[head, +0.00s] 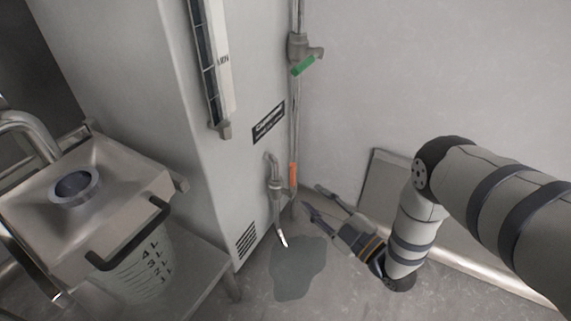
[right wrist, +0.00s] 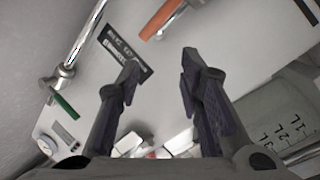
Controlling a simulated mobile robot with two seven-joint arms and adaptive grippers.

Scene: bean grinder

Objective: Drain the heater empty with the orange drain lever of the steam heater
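The steam heater (head: 245,190) is a tall pale cabinet in the head view. Its orange drain lever (head: 293,174) points roughly straight up and down beside a metal drain valve with a downward spout (head: 279,222). A bright streak shows at the spout's mouth, and a dark wet puddle (head: 298,268) lies on the floor below. My right gripper (head: 311,197) is open and empty, low and to the right of the lever, apart from it. In the right wrist view the orange lever (right wrist: 163,18) lies beyond the open fingers (right wrist: 160,65). My left gripper is out of view.
A green lever (head: 304,66) sits on the pipe above. A sight gauge (head: 212,65) runs down the heater's front. A steel unit (head: 110,200) and a graduated container (head: 135,270) stand at left. A grey panel (head: 375,190) leans on the right wall.

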